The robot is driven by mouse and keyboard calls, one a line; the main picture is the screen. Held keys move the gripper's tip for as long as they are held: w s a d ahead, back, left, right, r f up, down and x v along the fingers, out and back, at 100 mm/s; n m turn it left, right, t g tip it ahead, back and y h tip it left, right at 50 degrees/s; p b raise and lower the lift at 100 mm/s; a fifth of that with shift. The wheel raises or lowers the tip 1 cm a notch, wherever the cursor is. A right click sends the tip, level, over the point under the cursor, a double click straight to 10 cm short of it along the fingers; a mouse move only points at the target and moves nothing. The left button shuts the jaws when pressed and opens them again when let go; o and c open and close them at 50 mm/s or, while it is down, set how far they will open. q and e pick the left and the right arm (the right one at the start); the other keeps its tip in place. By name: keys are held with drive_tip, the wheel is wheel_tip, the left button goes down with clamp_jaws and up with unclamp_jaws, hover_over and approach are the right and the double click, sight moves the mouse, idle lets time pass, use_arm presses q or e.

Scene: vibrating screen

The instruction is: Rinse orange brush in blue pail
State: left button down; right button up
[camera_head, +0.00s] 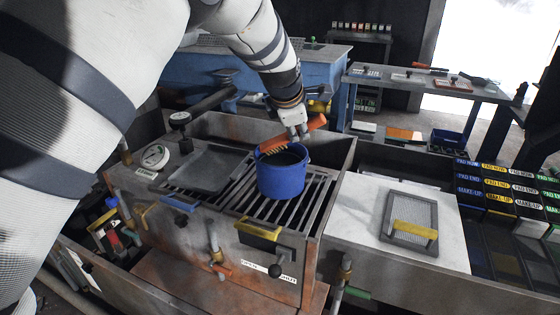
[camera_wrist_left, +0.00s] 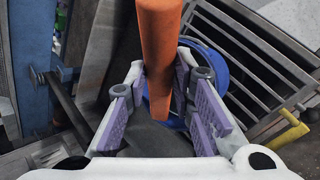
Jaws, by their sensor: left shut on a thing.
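The blue pail (camera_head: 281,178) stands upright on the slatted grate of the sink-like box, with dark content inside. My left gripper (camera_head: 297,134) comes down from above and is shut on the orange brush (camera_head: 312,125). The brush lies tilted over the back of the pail's rim, its pale bristles (camera_head: 274,150) at the lower left, near the opening. I cannot tell whether the bristles touch the rim or the content. In the left wrist view the orange handle (camera_wrist_left: 158,45) runs between the purple-padded fingers, with part of the pail (camera_wrist_left: 212,68) behind. My right gripper is not in view.
The metal grate (camera_head: 243,200) surrounds the pail, with box walls behind it. To the right, a white board (camera_head: 350,215) holds a framed screen with a yellow-handled tool (camera_head: 415,230). Labelled bins (camera_head: 498,185) stand far right. Blue benches (camera_head: 330,60) are behind.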

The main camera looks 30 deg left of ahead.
use_arm(q)
wheel_tip(320, 180, up, 5)
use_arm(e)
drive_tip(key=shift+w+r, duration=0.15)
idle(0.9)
